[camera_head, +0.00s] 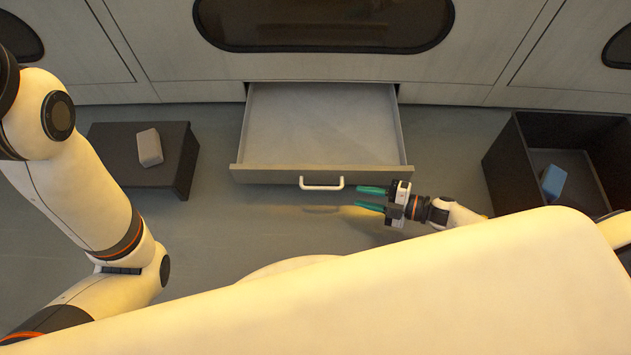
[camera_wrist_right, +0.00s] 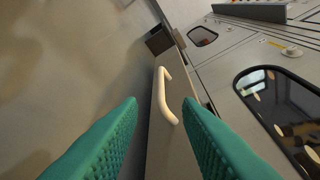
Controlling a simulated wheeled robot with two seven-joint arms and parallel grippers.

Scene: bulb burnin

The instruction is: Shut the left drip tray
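The drip tray (camera_head: 318,172) is a grey drawer pulled out from the cabinet below a dark oval window. It looks empty inside. Its white handle (camera_head: 321,183) is on the front panel. The handle also shows in the right wrist view (camera_wrist_right: 162,97), between and beyond the green fingers. My right gripper (camera_head: 370,198) is open and empty, just right of the handle and apart from it. It also shows in the right wrist view (camera_wrist_right: 160,130). My left arm comes in at the left, but its gripper is out of view.
A low dark stand (camera_head: 170,172) with a grey block (camera_head: 149,147) on it is to the left. A dark open box (camera_head: 507,175) holding a blue block (camera_head: 553,182) is at the right. Bare floor lies between the stand and the tray.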

